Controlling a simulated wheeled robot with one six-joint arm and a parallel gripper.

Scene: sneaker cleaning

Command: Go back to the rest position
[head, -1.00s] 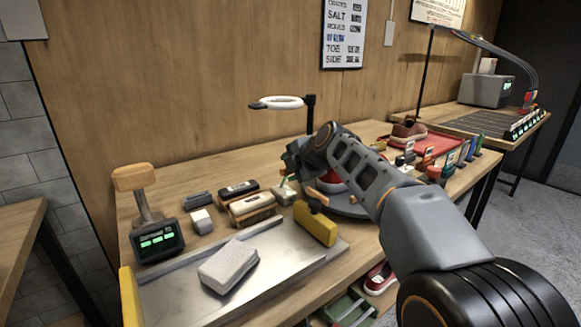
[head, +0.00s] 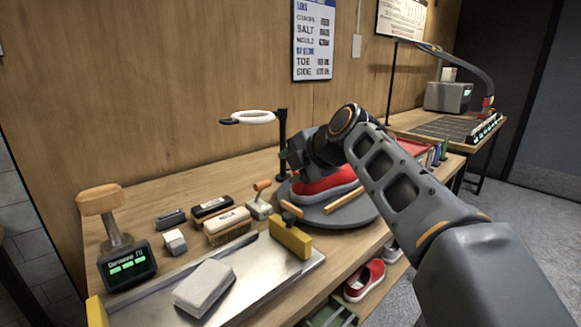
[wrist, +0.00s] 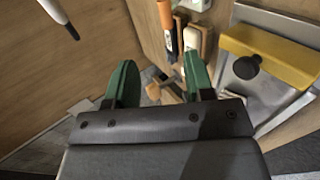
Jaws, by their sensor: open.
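My gripper (wrist: 162,85) shows in the wrist view with its two green fingers apart and nothing between them. In the head view my gripper (head: 288,158) is at the end of my arm, above the bench near the turntable, and is partly hidden by my wrist. A red sneaker with a white sole (head: 325,183) sits on the round grey turntable (head: 345,216), below and behind my arm.
A metal tray (head: 250,272) with a grey block (head: 203,287) and a yellow clamp (head: 290,238) lies in front. Brushes (head: 227,222) and a small display (head: 126,264) stand left. Another red shoe (head: 364,280) is below the bench top.

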